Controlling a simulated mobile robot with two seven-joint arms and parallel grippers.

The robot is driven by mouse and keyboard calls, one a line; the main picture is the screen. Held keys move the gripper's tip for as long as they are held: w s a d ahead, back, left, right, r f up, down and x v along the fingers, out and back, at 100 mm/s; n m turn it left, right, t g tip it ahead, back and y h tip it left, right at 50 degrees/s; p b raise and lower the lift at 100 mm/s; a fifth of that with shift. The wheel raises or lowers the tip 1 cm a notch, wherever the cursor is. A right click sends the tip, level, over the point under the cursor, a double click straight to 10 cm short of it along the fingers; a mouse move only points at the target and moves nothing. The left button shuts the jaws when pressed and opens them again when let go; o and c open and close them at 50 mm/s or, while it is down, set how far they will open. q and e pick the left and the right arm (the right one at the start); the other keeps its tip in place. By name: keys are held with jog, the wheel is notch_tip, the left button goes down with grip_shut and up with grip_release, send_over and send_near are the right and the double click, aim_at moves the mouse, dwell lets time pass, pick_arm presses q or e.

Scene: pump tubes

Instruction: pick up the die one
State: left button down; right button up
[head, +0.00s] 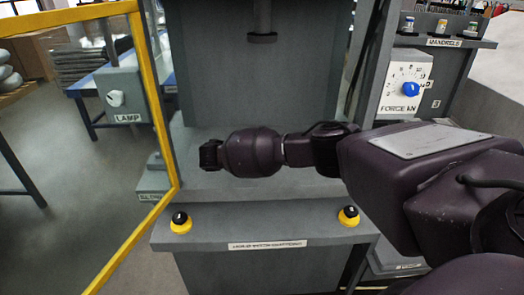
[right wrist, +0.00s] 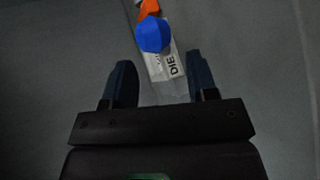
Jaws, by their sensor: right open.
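My right arm comes in from the right in the head view, and its gripper (head: 207,155) is in the press opening, pointing left. The right wrist view shows this gripper (right wrist: 159,62) open, with its two dark fingers apart and nothing between them. Just beyond the fingertips is a blue faceted piece (right wrist: 153,34), with an orange piece (right wrist: 149,7) behind it at the top edge. A pale label strip (right wrist: 165,68) reading "DIE" lies beside and under the blue piece; its other text is partly covered. I cannot tell which die is number one. My left gripper is not in view.
A yellow-framed guard door (head: 160,100) stands open at left. The press ram (head: 262,38) hangs above my right arm. Two black-topped yellow buttons (head: 181,222) (head: 348,216) sit on the front ledge. A force dial box (head: 403,85) and a mandrels shelf (head: 445,42) are at right.

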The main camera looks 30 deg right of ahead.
jog(key=x, duration=0.4)
jog(key=shift+w+d+f+b, duration=0.1)
jog(key=shift+w+d+b, duration=0.05)
jog(key=shift+b, duration=0.25)
grip_shut()
